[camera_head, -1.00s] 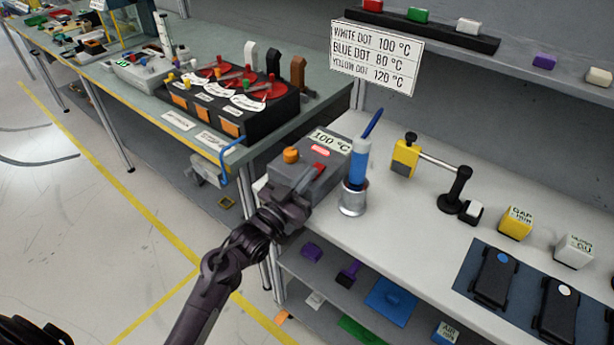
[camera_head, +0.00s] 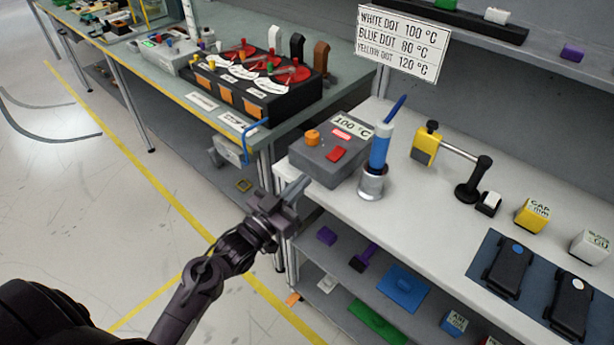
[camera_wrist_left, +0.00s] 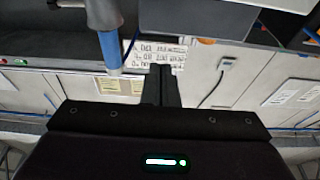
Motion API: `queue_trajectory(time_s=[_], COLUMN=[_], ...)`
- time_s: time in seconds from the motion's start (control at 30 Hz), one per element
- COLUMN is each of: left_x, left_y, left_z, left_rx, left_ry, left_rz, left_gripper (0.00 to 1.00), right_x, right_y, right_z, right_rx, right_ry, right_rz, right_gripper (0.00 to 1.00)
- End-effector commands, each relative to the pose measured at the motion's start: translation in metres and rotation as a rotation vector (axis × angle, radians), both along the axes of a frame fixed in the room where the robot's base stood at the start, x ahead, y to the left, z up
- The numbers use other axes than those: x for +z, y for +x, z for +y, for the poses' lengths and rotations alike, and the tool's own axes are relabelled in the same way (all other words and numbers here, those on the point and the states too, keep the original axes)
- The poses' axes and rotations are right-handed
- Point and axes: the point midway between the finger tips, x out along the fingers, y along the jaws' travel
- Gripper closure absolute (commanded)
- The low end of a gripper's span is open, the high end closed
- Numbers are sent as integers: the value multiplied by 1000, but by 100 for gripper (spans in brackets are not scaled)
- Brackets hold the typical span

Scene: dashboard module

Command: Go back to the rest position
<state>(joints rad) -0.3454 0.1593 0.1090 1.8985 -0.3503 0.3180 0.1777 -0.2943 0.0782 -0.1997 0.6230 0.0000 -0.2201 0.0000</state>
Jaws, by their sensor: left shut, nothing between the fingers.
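My left gripper (camera_head: 292,192) is shut and empty in the head view. It hangs in front of the white bench's left front corner, below and left of the grey control box (camera_head: 333,155). In the left wrist view its two fingers (camera_wrist_left: 161,85) are together with nothing between them. The control box has an orange knob, a red switch and a "100 °C" label. It stands on the bench, apart from the fingers. My right gripper is not in view.
A blue-handled tool (camera_head: 380,148) stands upright in a metal holder (camera_head: 372,182) beside the box. The white bench top (camera_head: 420,205) has a yellow-and-black stand (camera_head: 426,143) and dark devices on a mat. A shelf lies below. Open floor (camera_head: 100,210) is at left.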

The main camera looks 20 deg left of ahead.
Motion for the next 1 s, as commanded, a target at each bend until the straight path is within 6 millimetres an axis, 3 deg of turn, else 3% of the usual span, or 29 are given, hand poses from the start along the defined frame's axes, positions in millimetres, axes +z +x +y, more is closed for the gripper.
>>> queue_trajectory(time_s=[0.5, 0.6, 0.67, 0.77, 0.87, 1.0], left_x=[-1, -15, -35, -89, -160, -261], left_y=[-1, 1, 2, 2, -6, -38], left_z=[0, 1, 3, 5, 6, 5], left_rx=[1, 8, 19, 47, 77, 111], left_ry=[-1, 1, 3, 12, 32, 77], left_rz=[1, 32, 76, 195, 350, 584], left_gripper=[100, 100, 100, 100, 100, 100], right_x=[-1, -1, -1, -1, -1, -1], right_y=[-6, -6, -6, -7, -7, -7], right_z=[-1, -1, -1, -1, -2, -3], right_rx=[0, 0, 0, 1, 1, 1], right_ry=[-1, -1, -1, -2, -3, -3], right_rz=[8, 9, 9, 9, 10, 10], right_gripper=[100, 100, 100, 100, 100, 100])
